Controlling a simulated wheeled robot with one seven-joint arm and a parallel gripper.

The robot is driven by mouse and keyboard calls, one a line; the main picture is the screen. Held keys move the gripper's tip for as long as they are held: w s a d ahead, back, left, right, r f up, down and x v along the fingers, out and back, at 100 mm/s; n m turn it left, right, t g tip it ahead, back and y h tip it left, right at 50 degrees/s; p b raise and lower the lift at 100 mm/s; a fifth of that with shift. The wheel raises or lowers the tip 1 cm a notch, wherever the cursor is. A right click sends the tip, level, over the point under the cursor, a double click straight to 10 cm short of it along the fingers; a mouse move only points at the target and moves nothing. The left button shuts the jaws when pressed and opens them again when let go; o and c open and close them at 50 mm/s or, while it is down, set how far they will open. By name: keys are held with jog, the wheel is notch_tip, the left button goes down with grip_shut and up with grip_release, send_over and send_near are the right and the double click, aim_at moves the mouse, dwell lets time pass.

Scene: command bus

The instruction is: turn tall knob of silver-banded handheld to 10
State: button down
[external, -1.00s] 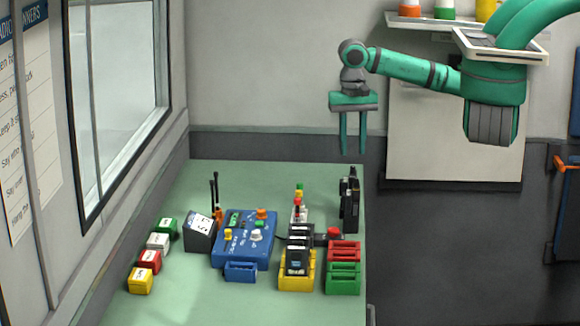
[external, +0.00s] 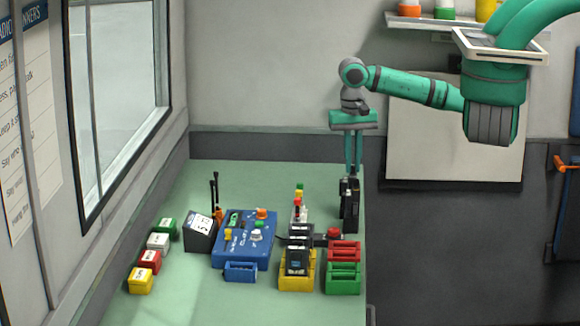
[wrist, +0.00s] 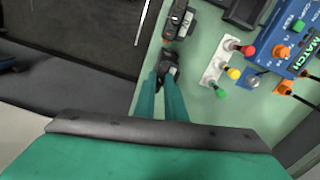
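Black handhelds (external: 349,212) stand at the right edge of the green table.
A blue console (external: 245,250) with knobs stands mid-table. A yellow charger (external: 297,284) holding dark units, and red and green trays (external: 343,279), are in front. A white strip with colored buttons (wrist: 213,72) is close by.

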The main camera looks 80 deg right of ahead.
jog(key=shift+m, duration=1.6)
jog(key=c, duration=1.8)
grip_release()
jog(key=shift+r, duration=0.15)
notch_tip(320, 180, up, 11)
jog(key=shift+f, duration=0.2)
jog(key=shift+w, duration=0.1)
